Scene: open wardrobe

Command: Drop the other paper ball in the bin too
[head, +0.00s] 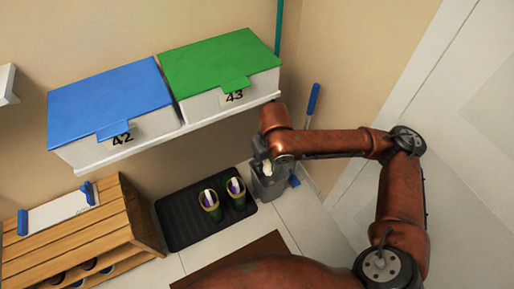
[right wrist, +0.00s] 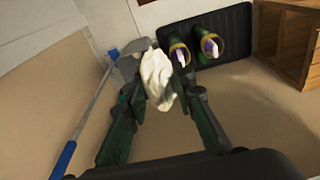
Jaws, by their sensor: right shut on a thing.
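My right gripper (head: 265,163) is shut on a crumpled white paper ball (right wrist: 158,78), which sits between the fingertips in the right wrist view. Only a small pale part of the ball (head: 267,169) shows in the head view. The small grey bin (head: 271,188) stands on the floor by the wall. In the head view the gripper overlaps the bin's upper part and appears above it; the height between them is hard to judge. The bin's inside is mostly hidden. My left gripper is not in view.
A dark tray (head: 178,228) with two green boots (head: 210,205) lies left of the bin. A blue-handled tool (head: 313,102) leans behind it. A shelf with blue-lidded (head: 108,95) and green-lidded (head: 220,62) boxes hangs above. A wooden rack (head: 100,235) stands at lower left.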

